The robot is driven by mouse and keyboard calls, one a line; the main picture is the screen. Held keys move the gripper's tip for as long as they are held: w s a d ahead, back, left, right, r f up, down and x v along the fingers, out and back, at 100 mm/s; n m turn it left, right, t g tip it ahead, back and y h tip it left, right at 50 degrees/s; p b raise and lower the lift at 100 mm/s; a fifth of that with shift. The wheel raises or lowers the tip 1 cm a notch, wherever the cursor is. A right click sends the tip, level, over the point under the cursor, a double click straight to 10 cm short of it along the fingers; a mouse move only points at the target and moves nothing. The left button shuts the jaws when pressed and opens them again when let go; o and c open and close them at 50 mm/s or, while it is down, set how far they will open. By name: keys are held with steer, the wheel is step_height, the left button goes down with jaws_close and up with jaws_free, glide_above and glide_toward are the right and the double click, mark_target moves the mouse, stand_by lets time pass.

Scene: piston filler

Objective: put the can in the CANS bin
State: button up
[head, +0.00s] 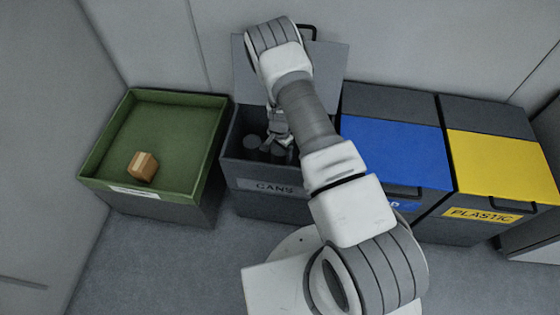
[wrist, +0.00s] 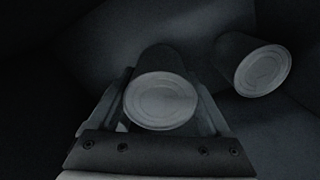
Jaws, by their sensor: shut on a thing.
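The CANS bin (head: 262,187) stands left of centre in the head view, with its grey lid (head: 330,68) raised against the wall. My gripper (head: 280,140) reaches down into the open top of the bin. In the wrist view, a can (wrist: 162,102) is between the fingers of my gripper (wrist: 165,110), its round end facing the camera, and the jaws are shut on it. A second can (wrist: 262,70) lies apart to the right. Dark round shapes show in the bin in the head view, partly hidden by my arm. The wrist view is dark.
A green-lined open bin (head: 112,180) stands at the left with a small brown block (head: 143,167) in it. A blue-lidded bin (head: 385,145) and a yellow-lidded PLASTIC bin (head: 500,165) stand at the right, both closed. Grey floor is clear in front at the left.

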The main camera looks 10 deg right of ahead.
mark_target(280, 160)
steer(key=shift+f+b, duration=0.55)
steer(key=shift+f, duration=1.2)
steer(key=shift+f, duration=0.2)
steer(key=o, duration=1.2)
steer(key=shift+r, duration=0.1)
